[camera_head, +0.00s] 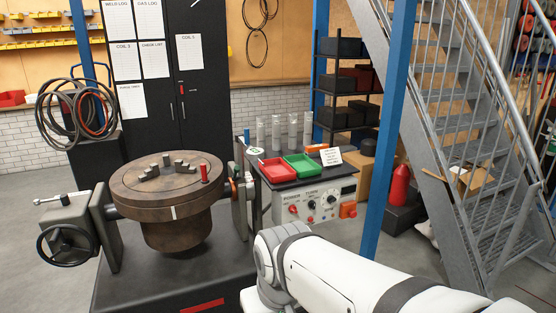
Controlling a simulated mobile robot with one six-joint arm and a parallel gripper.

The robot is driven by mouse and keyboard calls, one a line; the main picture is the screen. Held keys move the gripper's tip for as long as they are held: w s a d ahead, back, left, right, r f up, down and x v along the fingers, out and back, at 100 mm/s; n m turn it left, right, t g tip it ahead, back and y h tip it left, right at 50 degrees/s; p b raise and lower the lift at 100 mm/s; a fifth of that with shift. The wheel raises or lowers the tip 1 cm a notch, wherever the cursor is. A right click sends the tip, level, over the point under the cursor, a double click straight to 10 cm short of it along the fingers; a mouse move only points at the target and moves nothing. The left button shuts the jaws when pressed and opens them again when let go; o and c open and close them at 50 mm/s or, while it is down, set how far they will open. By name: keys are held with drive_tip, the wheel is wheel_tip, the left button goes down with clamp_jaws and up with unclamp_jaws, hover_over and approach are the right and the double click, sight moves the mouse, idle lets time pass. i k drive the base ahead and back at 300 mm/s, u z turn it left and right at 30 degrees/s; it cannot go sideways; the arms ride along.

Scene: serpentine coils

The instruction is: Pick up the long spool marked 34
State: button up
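No spool with a readable 34 shows in the head view. Several upright pale grey cylinders (276,132) stand in a row at the back of the small bench (262,181); I cannot tell whether they are spools, and no marks on them can be read. My white arm (350,275) reaches across the lower right. My gripper is not in view.
A red tray (277,180) and a green tray (304,176) sit on the bench, with a white card (331,157) beside them. A control box (318,205) is at its front. A round turntable (165,190) stands left. A blue post (391,130) and stairs (455,150) are right.

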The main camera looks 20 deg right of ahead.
sight(308, 119)
drive_tip(key=u, duration=0.05)
drive_tip(key=k, duration=0.6)
drive_tip(key=z, duration=0.65)
drive_tip(key=i, duration=1.95)
drive_tip(key=u, duration=1.95)
drive_tip(key=k, duration=1.55)
drive_tip(key=z, duration=0.35)
